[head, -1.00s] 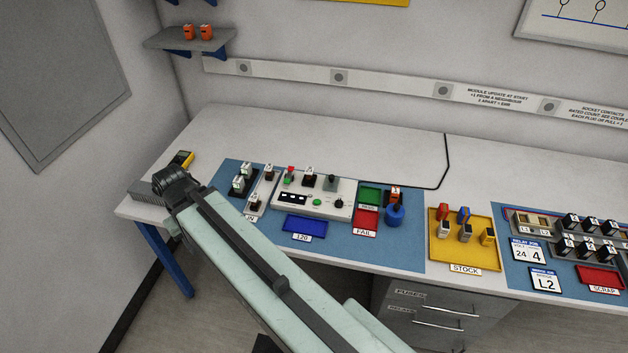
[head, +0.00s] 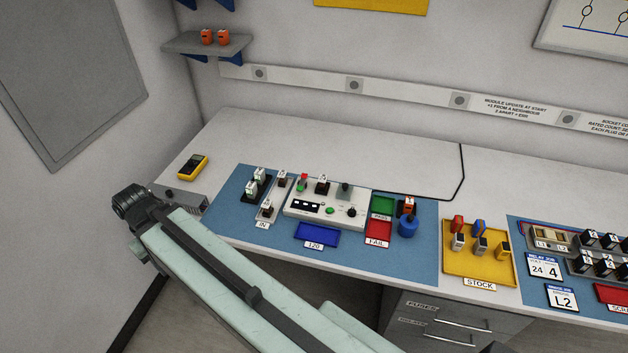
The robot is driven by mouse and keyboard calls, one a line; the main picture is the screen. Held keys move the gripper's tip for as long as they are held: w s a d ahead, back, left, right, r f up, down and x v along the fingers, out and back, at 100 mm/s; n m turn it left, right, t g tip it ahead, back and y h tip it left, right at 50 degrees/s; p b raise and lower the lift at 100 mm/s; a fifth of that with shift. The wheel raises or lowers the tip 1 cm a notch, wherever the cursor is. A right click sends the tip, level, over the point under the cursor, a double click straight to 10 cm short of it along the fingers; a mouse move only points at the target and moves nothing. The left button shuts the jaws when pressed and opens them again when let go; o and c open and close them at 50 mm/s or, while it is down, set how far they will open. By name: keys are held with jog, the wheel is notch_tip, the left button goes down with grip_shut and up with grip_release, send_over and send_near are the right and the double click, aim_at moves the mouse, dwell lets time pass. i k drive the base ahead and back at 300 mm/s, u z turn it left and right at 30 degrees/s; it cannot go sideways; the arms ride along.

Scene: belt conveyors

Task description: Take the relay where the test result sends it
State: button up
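The tester (head: 326,207) is a white box with dark displays, a green button and a black knob. A dark relay (head: 322,185) stands at its back edge. More dark relays stand on the IN strip (head: 264,215), one at the back (head: 283,179) and one at the front (head: 267,208). A green PASS tray (head: 382,206), a red FAIL tray (head: 379,232) and a blue 120 tray (head: 317,236) lie around the tester and look empty. The display reading is too small to tell.
Two clear-cased modules (head: 255,183) stand left of the IN strip. A blue round post (head: 407,227) stands beside the FAIL tray. A yellow STOCK tray (head: 470,268) and a red SCRAP tray (head: 612,293) lie to the right. A yellow meter (head: 193,167) lies at the back left.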

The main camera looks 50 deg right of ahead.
aim_at(323, 181)
jog(key=i, duration=0.85)
